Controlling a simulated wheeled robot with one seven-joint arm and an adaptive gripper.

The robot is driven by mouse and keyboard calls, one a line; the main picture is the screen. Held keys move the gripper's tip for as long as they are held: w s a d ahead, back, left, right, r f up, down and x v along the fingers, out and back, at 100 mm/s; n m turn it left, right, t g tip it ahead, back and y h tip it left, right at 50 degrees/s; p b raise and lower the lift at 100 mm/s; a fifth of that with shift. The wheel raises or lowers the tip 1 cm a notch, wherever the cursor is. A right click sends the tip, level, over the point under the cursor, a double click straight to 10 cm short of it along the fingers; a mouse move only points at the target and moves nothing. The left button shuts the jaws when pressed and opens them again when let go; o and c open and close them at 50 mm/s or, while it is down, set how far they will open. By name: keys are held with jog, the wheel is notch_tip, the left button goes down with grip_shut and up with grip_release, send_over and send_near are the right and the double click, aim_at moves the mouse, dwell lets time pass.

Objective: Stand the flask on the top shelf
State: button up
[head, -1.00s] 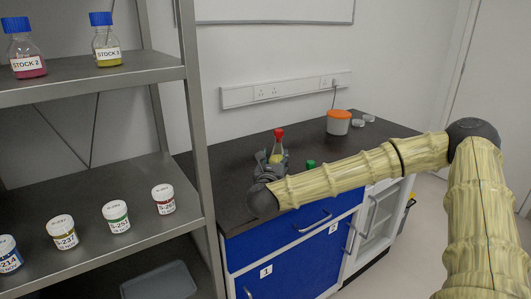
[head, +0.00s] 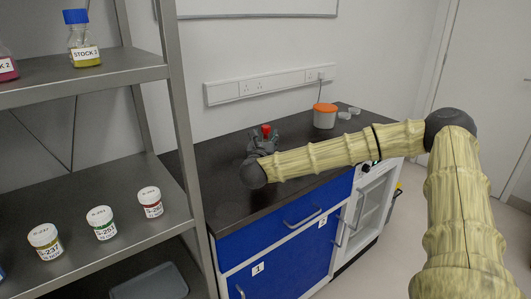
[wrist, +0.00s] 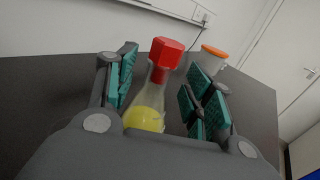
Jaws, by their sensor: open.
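The flask (wrist: 150,105) is conical and clear, with a red stopper and yellow liquid. It stands on the dark bench top (head: 225,200); in the head view mostly its red stopper (head: 266,130) shows behind my gripper (head: 263,143). In the wrist view my gripper (wrist: 166,88) is open, with the flask between its green-padded fingers and visible room on the right side. The flask's base is hidden by the gripper body. The grey metal top shelf (head: 125,67) is at the upper left of the head view.
The top shelf holds a yellow bottle (head: 84,42) and a pink bottle (head: 6,65). A rack post (head: 178,130) stands between shelves and bench. Several labelled jars, including one with a red label (head: 150,203), stand on the lower shelf. An orange-lidded tub (head: 325,116) is farther back.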

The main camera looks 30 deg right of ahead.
aim_at(265, 128)
jog(key=shift+x, duration=1.15)
jog(key=shift+c, duration=0.2)
grip_shut()
jog(key=shift+r, duration=0.1)
jog(key=shift+r, duration=1.65)
jog(key=d+b+v, duration=0.1)
jog(key=v, duration=0.7)
jog(key=s+r+b+v, duration=0.1)
jog(key=v, duration=0.6)
jog(key=shift+s+d+r, duration=0.15)
jog(key=shift+s+r, duration=0.1)
jog(key=shift+s, duration=0.35)
